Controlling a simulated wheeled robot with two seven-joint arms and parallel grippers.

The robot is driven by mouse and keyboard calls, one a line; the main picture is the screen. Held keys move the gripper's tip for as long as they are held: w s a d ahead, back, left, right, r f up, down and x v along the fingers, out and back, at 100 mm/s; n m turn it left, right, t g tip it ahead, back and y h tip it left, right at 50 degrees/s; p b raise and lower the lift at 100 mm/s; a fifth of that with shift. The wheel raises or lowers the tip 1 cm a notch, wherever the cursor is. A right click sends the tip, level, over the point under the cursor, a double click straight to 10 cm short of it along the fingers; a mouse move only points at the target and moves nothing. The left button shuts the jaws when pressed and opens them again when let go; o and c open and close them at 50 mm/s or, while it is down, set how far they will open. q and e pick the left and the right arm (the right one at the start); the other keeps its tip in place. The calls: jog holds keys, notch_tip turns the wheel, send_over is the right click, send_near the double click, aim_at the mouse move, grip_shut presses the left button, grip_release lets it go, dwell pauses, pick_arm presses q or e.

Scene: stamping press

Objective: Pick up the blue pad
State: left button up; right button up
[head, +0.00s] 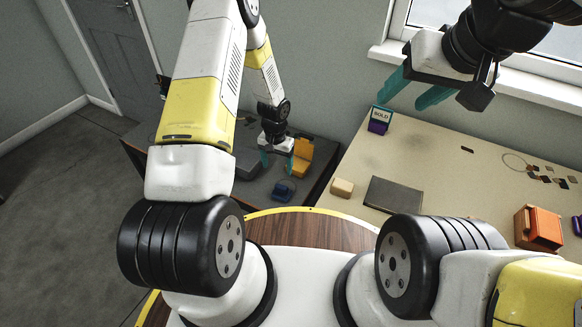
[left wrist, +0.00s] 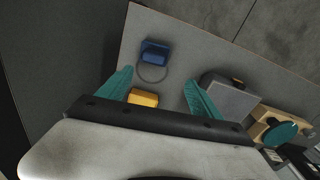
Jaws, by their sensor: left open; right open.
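A small blue block-like pad (head: 284,189) lies on the dark grey side table, below and slightly right of my left gripper (head: 277,162). In the left wrist view the blue pad (left wrist: 154,50) lies beyond the fingertips, with a thin dark ring beside it. My left gripper (left wrist: 159,78) is open and empty, its teal fingers above the table and apart from the pad. My right gripper (head: 413,92) is open and empty, high above the beige table near the window.
A yellow-orange item (head: 303,156) stands close to my left gripper; a yellow block (left wrist: 143,97) shows between its fingers. A grey box (left wrist: 228,98) is beside the right finger. The beige table (head: 440,160) bears a dark mat (head: 393,194), a cream block (head: 342,187) and an orange box (head: 538,228).

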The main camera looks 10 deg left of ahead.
aim_at(282, 186)
pick_arm(q)
jog(key=f, duration=0.3)
jog(key=d+f, duration=0.1)
jog(key=f, duration=0.7)
jog(key=shift+s+d+f, duration=0.1)
jog(key=shift+s+d, duration=0.1)
jog(key=shift+s, duration=0.15)
jog(key=shift+c, duration=0.2)
jog(key=c, duration=1.4)
